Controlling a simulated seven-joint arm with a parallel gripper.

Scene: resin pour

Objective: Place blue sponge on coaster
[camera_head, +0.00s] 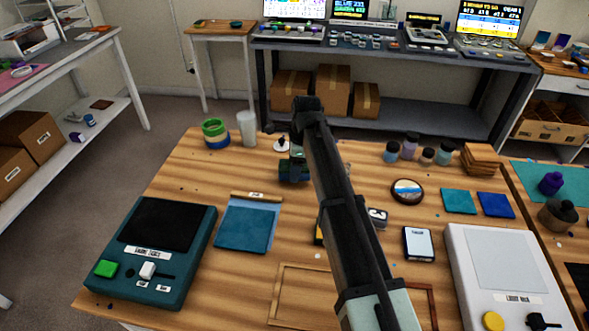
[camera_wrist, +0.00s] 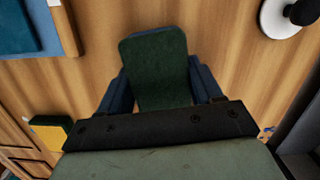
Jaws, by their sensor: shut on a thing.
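My gripper (camera_wrist: 161,86) is shut on the blue sponge (camera_wrist: 153,50), which shows a dark green top face and a blue edge between the two fingers. In the head view the gripper (camera_head: 294,163) and sponge (camera_head: 291,174) are near the far left-middle of the wooden table; the height above it is hard to tell. A round coaster (camera_head: 407,190) with a dark rim and a blue and white picture lies flat on the table to the right of my arm. Its top looks clear. It does not show in the wrist view.
Several jars (camera_head: 409,147) and a wood stack (camera_head: 480,158) stand behind the coaster. Teal (camera_head: 459,201) and blue (camera_head: 495,205) squares lie right of it, a phone-like device (camera_head: 418,243) in front. A small black-knobbed white item (camera_wrist: 284,16) sits near the sponge.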

